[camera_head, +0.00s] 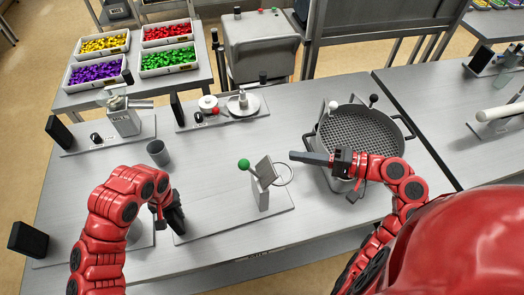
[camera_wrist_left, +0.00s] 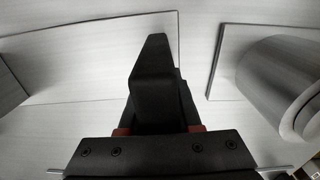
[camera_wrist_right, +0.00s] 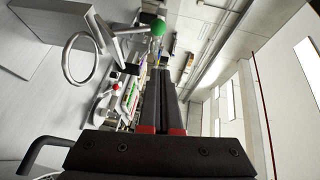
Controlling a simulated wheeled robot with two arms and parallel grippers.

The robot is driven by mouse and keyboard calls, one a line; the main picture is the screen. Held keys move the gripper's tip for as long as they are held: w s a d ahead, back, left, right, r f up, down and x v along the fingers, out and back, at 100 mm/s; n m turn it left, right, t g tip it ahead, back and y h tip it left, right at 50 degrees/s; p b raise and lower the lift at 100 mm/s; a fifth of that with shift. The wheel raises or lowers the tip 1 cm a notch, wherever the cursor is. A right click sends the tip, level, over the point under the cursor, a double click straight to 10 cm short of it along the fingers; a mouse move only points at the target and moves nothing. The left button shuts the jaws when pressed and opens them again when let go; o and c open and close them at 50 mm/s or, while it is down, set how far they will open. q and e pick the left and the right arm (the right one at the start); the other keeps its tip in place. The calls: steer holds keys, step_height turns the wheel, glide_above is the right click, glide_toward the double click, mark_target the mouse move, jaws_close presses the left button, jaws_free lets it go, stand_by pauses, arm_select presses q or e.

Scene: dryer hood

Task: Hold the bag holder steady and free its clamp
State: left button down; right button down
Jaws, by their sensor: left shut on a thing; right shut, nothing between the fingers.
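The bag holder stands in the middle of the table, with a grey post and clamp (camera_head: 262,190), a metal ring (camera_head: 290,172) on its right and a green ball knob (camera_head: 243,164) on its upper left. Its flat base plate (camera_head: 225,228) lies on the table. My left gripper (camera_head: 178,228) points down at the plate's left edge and is shut on that edge; its fingers hide the contact. My right gripper (camera_head: 294,156) is shut and empty, pointing left just behind the ring. In the right wrist view the ring (camera_wrist_right: 68,60) and green knob (camera_wrist_right: 157,28) are left of and above the fingers.
A grey cup (camera_head: 158,152) stands behind my left gripper. A round sieve pan (camera_head: 362,135) is close behind my right gripper. Devices on plates (camera_head: 240,104) line the back. Another plate with a cylinder (camera_wrist_left: 280,80) lies beside my left gripper.

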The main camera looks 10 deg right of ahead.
steer(key=shift+v, duration=1.75)
arm_select(q)
steer(key=c, duration=0.5)
jaws_free()
steer(key=shift+f, duration=0.1)
arm_select(e)
steer(key=shift+w, duration=0.1)
arm_select(q)
steer(key=shift+s, duration=0.1)
